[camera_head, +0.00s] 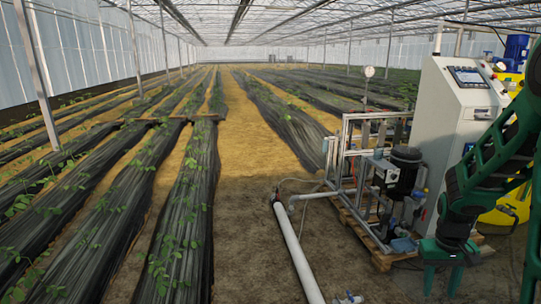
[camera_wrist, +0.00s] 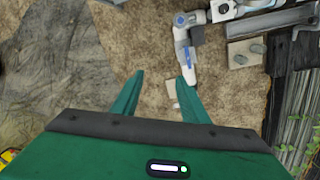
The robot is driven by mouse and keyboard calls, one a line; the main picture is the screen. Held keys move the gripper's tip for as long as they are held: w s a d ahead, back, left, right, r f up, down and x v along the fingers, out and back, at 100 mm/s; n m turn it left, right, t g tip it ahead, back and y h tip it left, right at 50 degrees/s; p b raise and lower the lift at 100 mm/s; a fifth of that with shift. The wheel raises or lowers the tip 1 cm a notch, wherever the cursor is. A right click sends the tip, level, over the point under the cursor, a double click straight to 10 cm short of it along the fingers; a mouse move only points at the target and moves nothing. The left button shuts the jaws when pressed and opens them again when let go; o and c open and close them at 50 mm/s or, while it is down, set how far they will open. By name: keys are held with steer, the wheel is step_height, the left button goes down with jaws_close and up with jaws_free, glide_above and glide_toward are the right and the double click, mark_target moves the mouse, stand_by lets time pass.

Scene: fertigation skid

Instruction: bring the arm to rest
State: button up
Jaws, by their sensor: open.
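My green arm (camera_head: 490,165) reaches down along the right side of the head view, bent, in front of the yellow tank and next to the skid. My gripper (camera_head: 442,281) hangs low at its end, pointing down.
The fertigation skid (camera_head: 385,180) stands on a wooden pallet left of my arm, with a white control cabinet (camera_head: 455,115) behind. A yellow tank (camera_head: 510,205) is at the right. A white pipe (camera_head: 298,252) runs along the ground. Open soil (camera_head: 245,235) lies between it and the crop rows.

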steer(key=s+a+r+m, duration=0.2)
steer(key=s+r, duration=0.5)
steer(key=s, duration=0.4)
steer(key=s+a+r+m+y, duration=0.1)
steer(key=s+a+r, duration=0.2)
steer(key=s+r, duration=0.4)
steer(key=s, duration=0.4)
steer(key=shift+s+r+m+y, duration=0.25)
steer(key=shift+s+m+y, duration=0.05)
steer(key=shift+s+m, duration=0.1)
